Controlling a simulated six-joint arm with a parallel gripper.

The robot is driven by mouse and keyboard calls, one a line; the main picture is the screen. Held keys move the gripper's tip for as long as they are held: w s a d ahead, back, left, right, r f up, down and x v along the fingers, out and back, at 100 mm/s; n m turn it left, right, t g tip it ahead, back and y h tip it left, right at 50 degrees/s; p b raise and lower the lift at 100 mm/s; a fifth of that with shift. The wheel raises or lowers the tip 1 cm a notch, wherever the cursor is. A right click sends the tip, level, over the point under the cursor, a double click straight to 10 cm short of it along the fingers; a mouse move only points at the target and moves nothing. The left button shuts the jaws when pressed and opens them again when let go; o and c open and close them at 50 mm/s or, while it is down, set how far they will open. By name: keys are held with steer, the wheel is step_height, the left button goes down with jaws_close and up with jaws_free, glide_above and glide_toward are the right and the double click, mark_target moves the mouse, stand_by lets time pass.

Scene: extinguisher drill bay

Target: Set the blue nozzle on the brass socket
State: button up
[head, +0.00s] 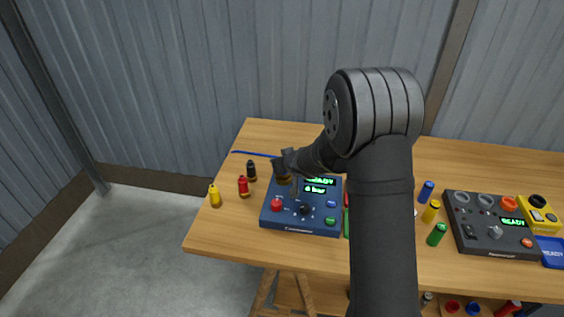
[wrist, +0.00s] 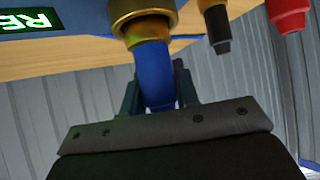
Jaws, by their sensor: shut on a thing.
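The blue nozzle (wrist: 155,75) is between the fingers of my gripper (wrist: 158,92) in the wrist view, and my gripper is shut on it. The brass socket (wrist: 143,10) shows as a gold ring at the nozzle's far end. The nozzle's end meets or overlaps the ring; I cannot tell whether it is seated. In the head view my gripper (head: 286,164) is over the back left of the blue panel (head: 290,222). The nozzle is not clearly visible there, and a brass-brown patch (head: 284,180) shows just below the fingers.
Black (head: 251,171), red (head: 243,187) and yellow (head: 215,196) nozzles stand left of the panel. Blue (head: 426,191), yellow (head: 431,211) and green (head: 437,234) ones stand right of my arm, beside a grey panel (head: 490,235). The table's front left is clear.

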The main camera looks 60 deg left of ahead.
steer(key=shift+f, duration=0.65)
stand_by(0.7)
steer(key=o, duration=0.8)
steer(key=v, duration=1.1)
stand_by(0.3)
steer(key=shift+x, duration=4.4)
steer(key=shift+d+r, duration=0.1)
